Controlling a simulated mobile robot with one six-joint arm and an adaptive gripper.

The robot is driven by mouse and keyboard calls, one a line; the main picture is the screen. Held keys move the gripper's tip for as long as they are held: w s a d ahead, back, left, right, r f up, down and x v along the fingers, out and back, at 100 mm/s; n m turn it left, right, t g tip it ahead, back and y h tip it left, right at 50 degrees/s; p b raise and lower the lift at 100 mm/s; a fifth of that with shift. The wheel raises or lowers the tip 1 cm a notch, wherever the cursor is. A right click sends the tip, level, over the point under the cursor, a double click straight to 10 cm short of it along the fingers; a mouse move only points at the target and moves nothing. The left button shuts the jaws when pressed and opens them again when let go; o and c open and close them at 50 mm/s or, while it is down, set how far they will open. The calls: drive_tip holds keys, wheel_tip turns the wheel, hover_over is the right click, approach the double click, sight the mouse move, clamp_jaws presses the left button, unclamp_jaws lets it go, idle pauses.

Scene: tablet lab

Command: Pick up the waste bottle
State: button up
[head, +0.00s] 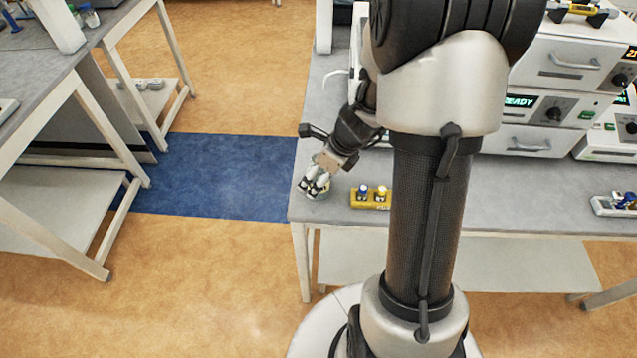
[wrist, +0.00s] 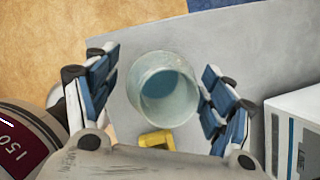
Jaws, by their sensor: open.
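The likely waste bottle is a clear round glass vessel, seen from above with a bluish inside. In the wrist view the vessel (wrist: 165,90) stands between my fingers. My gripper (wrist: 160,97) is open, with its blue-padded fingers on the left and right of the vessel. A gap shows on the left; the right finger is close to the rim, and I cannot tell if it touches. In the head view my gripper (head: 316,182) is low over the left front corner of the grey bench, and it hides most of the vessel (head: 318,193).
A yellow rack (head: 369,201) with a blue-capped and a yellow-capped vial stands just right of my gripper. White instruments (head: 545,85) stand at the back right of the bench (head: 480,200). A small white tray (head: 614,206) lies far right. The bench's left edge is close.

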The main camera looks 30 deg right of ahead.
drive_tip(key=shift+w+f, duration=0.1)
drive_tip(key=shift+f, duration=0.25)
drive_tip(key=shift+r, duration=0.1)
drive_tip(key=c, duration=1.2)
drive_tip(key=shift+o, duration=0.2)
drive_tip(key=shift+r, duration=0.15)
